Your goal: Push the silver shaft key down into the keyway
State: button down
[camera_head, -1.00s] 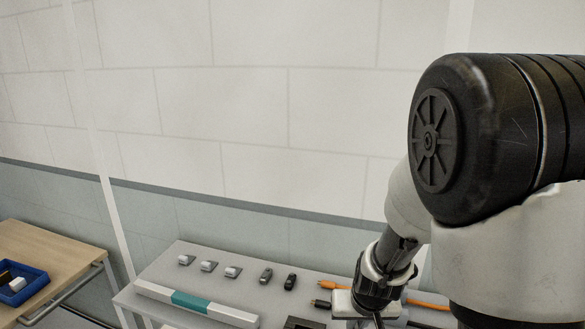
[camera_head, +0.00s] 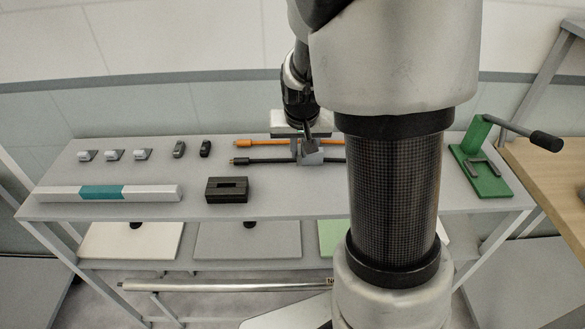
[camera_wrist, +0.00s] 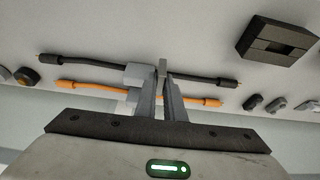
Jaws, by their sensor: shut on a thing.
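The block also shows at the upper right of the wrist view (camera_wrist: 278,38), apart from the gripper.
A black cable (camera_head: 262,161) and an orange cable (camera_head: 256,144) lie by a grey block (camera_head: 314,158) near my gripper. A white-and-teal bar (camera_head: 150,193) lies at left. A green fixture with a lever (camera_head: 482,170) stands at right. Small parts line the back left.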

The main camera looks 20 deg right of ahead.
aim_at(298, 176)
jog(key=shift+f+b, duration=0.4)
jog(key=shift+f, duration=2.3)
jog(key=shift+f, duration=0.25)
jog(key=c, duration=1.8)
grip_release()
jog(key=shift+r, duration=0.1)
jog(key=shift+c, duration=0.2)
